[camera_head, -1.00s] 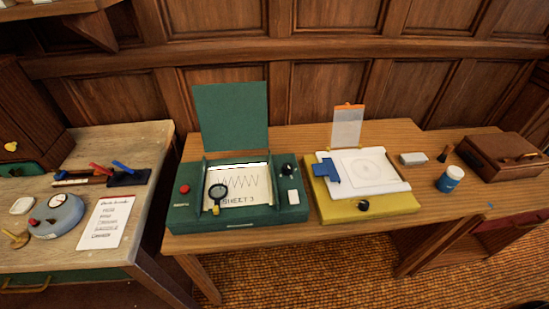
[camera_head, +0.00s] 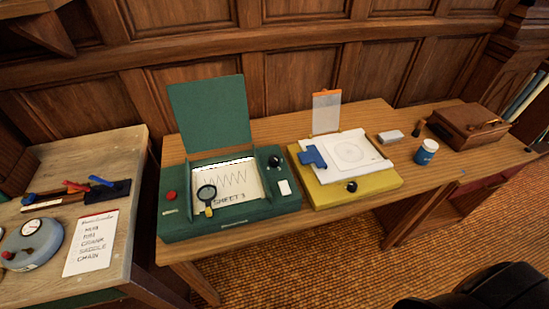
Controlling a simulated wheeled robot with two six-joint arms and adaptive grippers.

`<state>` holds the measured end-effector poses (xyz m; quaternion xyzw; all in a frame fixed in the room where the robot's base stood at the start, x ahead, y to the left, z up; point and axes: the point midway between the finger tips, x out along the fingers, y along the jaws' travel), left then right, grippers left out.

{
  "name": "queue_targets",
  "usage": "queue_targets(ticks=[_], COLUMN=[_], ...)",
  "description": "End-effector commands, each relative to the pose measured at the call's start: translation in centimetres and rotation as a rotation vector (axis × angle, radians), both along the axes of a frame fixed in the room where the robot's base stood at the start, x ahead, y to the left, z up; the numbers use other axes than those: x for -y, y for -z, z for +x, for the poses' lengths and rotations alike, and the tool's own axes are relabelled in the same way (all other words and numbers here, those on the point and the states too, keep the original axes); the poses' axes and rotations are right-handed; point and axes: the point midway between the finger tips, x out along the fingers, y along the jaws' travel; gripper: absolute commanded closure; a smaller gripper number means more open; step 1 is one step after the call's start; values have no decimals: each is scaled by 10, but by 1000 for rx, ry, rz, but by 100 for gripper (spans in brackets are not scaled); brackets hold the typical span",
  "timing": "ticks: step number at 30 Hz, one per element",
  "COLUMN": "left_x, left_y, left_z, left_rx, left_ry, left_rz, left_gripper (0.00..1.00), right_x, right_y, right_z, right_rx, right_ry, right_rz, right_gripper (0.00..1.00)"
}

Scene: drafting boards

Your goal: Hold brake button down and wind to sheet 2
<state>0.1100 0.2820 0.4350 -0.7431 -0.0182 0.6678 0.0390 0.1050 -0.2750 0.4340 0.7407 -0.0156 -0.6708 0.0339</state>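A green drafting box (camera_head: 232,214) with a raised green lid (camera_head: 211,112) stands on the wooden desk. A pale sheet (camera_head: 228,180) in its window shows a zigzag line and reads "SHEET 3". A red button (camera_head: 171,196) is on the box's left side. A black knob (camera_head: 274,161) is at its upper right, with a small white block (camera_head: 285,187) below it. A black-rimmed magnifier (camera_head: 206,193) with a yellow handle end lies over the window's left part. Neither of my grippers is in view.
A yellow board (camera_head: 375,189) with white paper and a blue piece (camera_head: 312,157) sits close to the right. A blue jar (camera_head: 426,152) and a brown case (camera_head: 467,124) stand farther right. A side table (camera_head: 122,172) holds a gauge (camera_head: 32,240) and a list (camera_head: 91,243).

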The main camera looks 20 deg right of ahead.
Motion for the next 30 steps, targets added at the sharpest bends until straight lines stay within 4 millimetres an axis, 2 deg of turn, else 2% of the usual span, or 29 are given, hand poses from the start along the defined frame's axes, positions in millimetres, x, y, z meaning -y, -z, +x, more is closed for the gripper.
queue_targets(ticks=[5, 30], left_x=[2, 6], left_y=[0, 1], left_z=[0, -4], left_rx=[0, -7], left_ry=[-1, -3], left_rz=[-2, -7], left_gripper=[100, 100], right_x=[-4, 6], right_y=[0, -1], right_z=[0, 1], right_rx=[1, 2], right_ry=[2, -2], right_rz=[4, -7], right_gripper=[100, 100])
